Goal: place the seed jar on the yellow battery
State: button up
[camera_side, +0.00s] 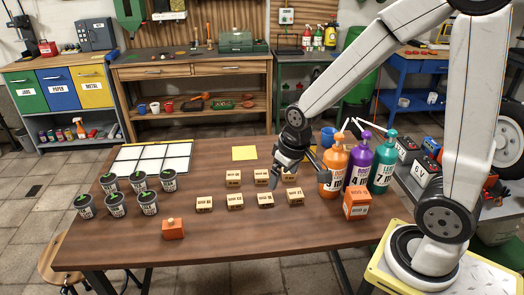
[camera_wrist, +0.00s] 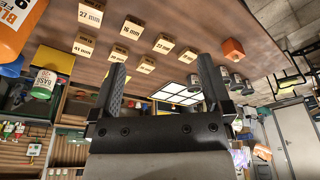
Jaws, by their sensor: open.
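A small jar with a white label reading BASIL (camera_wrist: 44,83) stands at the left of the wrist view, on the table. I cannot pick it out in the side view, where my arm may hide it. I cannot make out a yellow battery. Dark batteries, one marked 6V (camera_side: 424,171), sit on a cart at the right, beyond the table. My gripper (camera_side: 293,172) is open and empty above the table, near the small wooden blocks. In the wrist view its fingers (camera_wrist: 161,68) are spread with nothing between them.
Orange, purple and teal bottles (camera_side: 361,161) and an orange box (camera_side: 357,205) stand right of my gripper. Small labelled blocks (camera_side: 235,201) fill the middle. Several dark pots (camera_side: 117,204) and an orange block (camera_side: 173,228) are at left, with a white grid tray (camera_side: 151,159) behind.

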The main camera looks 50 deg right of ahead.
jog(key=shift+n, duration=0.4)
jog(key=s+a, duration=0.2)
jog(key=s, duration=0.1)
jog(key=s+a+f, duration=0.1)
jog(key=s, duration=0.1)
dwell(5.0)
jog(key=w+d+f+n+h, duration=0.1)
jog(key=w+d+n+h, duration=0.3)
jog(key=d, duration=0.7)
jog(key=w+d+f+n+h, duration=0.2)
jog(key=w+d+n+h, duration=0.2)
jog(key=w+d+n, duration=0.4)
jog(key=w+d+f+n+h, duration=0.1)
jog(key=w+d+n+h, duration=0.3)
jog(key=d, duration=1)
jog(key=w+n, duration=0.2)
jog(key=n, duration=0.2)
jog(key=shift+w+d+f, duration=0.3)
jog(key=shift+d+f, duration=0.05)
jog(key=shift+d, duration=0.05)
